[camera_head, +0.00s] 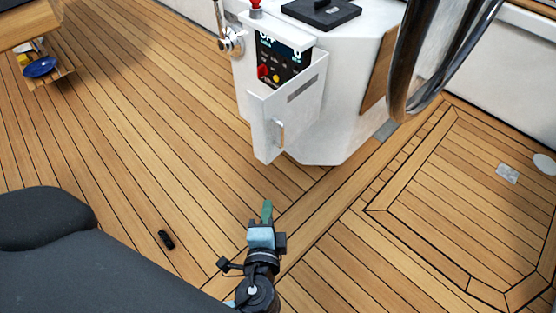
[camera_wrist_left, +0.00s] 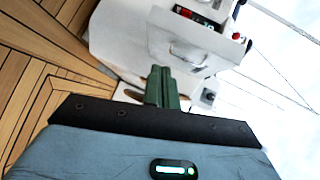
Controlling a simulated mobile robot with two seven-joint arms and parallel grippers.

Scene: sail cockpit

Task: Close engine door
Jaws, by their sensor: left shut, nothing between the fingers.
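The engine door (camera_head: 288,113) is a white panel with a metal handle (camera_head: 279,134) on the white console. It stands swung open, and the engine control panel (camera_head: 281,62) with red and yellow parts shows above and behind it. The door also shows in the left wrist view (camera_wrist_left: 190,40), ahead of the fingers. My left gripper (camera_head: 267,208) is shut and empty, with green fingertips (camera_wrist_left: 162,88) together. In the head view it is below the door, apart from it. My right gripper is not in view.
The white console (camera_head: 345,110) stands on a teak deck, with a steering wheel (camera_head: 408,60) at its right. A small black object (camera_head: 166,239) lies on the deck. A blue plate (camera_head: 40,66) sits at the far left. Deck between gripper and console is clear.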

